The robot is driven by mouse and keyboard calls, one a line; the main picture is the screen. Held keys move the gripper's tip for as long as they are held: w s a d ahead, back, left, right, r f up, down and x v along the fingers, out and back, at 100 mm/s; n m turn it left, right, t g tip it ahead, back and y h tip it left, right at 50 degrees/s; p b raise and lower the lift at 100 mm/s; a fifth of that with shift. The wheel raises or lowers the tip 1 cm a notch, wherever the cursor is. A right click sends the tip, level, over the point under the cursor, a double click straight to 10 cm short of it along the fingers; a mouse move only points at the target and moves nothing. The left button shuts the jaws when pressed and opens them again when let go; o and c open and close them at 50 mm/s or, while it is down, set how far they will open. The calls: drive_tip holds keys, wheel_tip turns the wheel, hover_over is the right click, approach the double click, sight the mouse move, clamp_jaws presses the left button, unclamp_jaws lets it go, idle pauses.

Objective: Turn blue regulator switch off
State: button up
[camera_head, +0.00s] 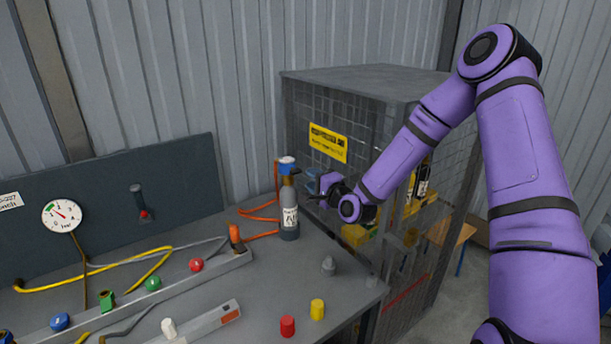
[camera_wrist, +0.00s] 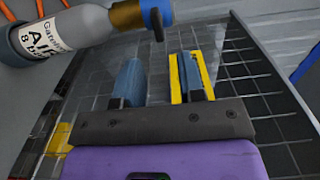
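A grey gas cylinder (camera_head: 289,212) with a white label stands upright near the bench's back right corner. Its blue regulator (camera_head: 287,168) sits on top, above a brass-coloured neck. In the wrist view the cylinder (camera_wrist: 75,30) lies across the upper left, and the blue regulator (camera_wrist: 157,11) with a small dark lever is cut by the top edge. My gripper (camera_head: 316,196) is just right of the cylinder, a little below the regulator. In the wrist view my gripper (camera_wrist: 160,62) has its two fingers apart with nothing between them. The regulator's switch position cannot be told.
A mesh cage (camera_head: 350,120) with a yellow sign (camera_head: 328,142) stands right behind my gripper. An orange hose (camera_head: 262,215) runs by the cylinder. A rail with coloured knobs (camera_head: 196,265), a gauge (camera_head: 62,216), and red (camera_head: 288,326) and yellow (camera_head: 317,309) pieces are on the left and front.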

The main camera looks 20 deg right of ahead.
drive_tip(key=shift+v, duration=2.65)
drive_tip(key=s+d+r+n+g+h, duration=0.2)
drive_tip(key=s+r+n+g+h, duration=0.5)
drive_tip(key=s+r+n, duration=0.55)
drive_tip(key=s+r+n+g, duration=0.1)
drive_tip(key=s+r, duration=0.4)
drive_tip(key=s, duration=0.7)
drive_tip(key=s+r+n+g+y, duration=0.1)
drive_tip(key=s+r+g, duration=0.3)
drive_tip(key=s, duration=0.9)
wheel_tip(320, 180, up, 2)
drive_tip(key=shift+r, duration=0.1)
